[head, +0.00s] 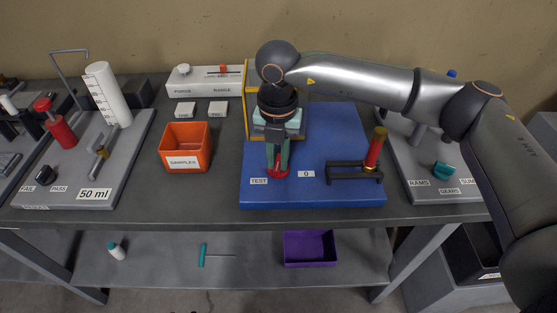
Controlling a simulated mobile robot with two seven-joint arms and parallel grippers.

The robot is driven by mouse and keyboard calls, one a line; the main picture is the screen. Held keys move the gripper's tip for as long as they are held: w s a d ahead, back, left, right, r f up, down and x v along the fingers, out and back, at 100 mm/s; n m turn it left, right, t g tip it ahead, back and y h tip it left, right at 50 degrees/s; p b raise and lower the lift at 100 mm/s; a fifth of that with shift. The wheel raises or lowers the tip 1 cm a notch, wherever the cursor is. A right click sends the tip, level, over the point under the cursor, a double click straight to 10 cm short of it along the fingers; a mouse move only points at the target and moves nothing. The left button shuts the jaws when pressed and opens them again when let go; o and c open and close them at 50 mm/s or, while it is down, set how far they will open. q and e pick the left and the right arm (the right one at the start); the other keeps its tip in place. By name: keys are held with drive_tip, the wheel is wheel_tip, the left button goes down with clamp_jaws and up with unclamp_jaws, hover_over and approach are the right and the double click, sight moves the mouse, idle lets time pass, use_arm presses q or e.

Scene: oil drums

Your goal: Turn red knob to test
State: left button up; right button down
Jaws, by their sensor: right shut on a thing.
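The red knob (268,169) is low on the front of the blue base (340,195), between the "TEST" label (258,181) on its left and the "0" label (306,173) on its right. My right gripper (278,168) reaches down from above with its greenish fingers shut on the red knob. The fingers hide much of the knob, and its exact pointing direction is hard to tell. My left gripper is not in view.
A red and brass cylinder (374,151) stands on a black stand right of the knob. An orange "SAMPLES" box (186,146) is to the left. A yellow-framed unit (249,100) stands behind my gripper. A purple bin (310,248) sits on the lower shelf.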

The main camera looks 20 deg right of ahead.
sight(277, 163)
drive_tip(key=m, duration=0.4)
drive_tip(key=shift+w+b, duration=0.15)
drive_tip(key=shift+b, duration=0.25)
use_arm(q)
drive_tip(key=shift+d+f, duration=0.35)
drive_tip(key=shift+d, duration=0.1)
use_arm(e)
drive_tip(key=shift+r+m, duration=0.1)
drive_tip(key=shift+m, duration=1.2)
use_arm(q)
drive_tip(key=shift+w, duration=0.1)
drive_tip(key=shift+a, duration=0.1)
use_arm(e)
drive_tip(key=c, duration=0.8)
unclamp_jaws()
drive_tip(key=shift+a, duration=0.1)
drive_tip(key=shift+c, duration=0.2)
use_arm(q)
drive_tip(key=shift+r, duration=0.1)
use_arm(e)
wheel_tip(277, 163, up, 12)
drive_tip(key=shift+r, duration=0.25)
